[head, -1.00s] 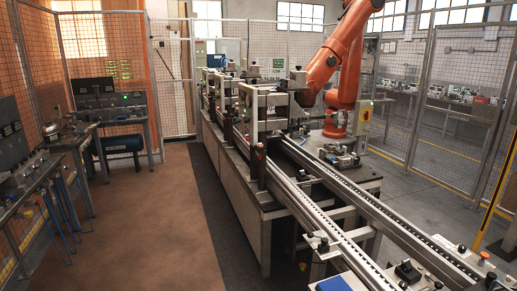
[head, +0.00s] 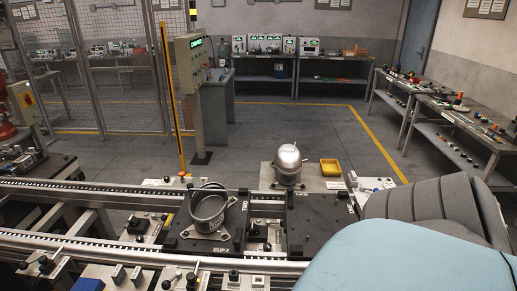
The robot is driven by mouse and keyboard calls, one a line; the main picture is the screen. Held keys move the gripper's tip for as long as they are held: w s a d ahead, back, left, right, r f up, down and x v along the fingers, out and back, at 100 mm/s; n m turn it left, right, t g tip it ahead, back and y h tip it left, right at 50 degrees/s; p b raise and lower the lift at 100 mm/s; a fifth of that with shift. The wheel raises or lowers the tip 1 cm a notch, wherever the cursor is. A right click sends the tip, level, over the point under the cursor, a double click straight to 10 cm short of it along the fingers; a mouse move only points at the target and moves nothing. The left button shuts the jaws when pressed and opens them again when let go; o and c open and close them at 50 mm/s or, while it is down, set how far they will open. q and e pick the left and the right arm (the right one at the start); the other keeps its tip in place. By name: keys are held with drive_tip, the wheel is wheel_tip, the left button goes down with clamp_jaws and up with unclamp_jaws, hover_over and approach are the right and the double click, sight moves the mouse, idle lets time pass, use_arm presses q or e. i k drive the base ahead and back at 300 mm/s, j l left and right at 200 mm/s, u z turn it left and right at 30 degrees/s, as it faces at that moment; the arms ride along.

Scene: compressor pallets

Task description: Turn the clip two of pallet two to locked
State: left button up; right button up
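A black pallet plate (head: 180,243) lies on the conveyor left of the middle in the head view. It carries an open grey metal compressor housing (head: 209,212), and a "CLIP 2" label (head: 221,249) shows on its front edge. A second black pallet plate (head: 312,222) lies to its right, partly hidden by the light blue shape in front. I cannot read which of them is pallet two. The clips are too small to tell whether they are locked. Neither of my grippers is in view.
A silver domed compressor (head: 289,162) stands behind the conveyor, with a yellow tray (head: 330,168) beside it. A control panel (head: 190,60) stands behind. Open floor lies beyond the conveyor.

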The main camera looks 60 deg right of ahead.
sight(237, 241)
drive_tip(key=k+z, duration=0.1)
drive_tip(key=z, duration=1.45)
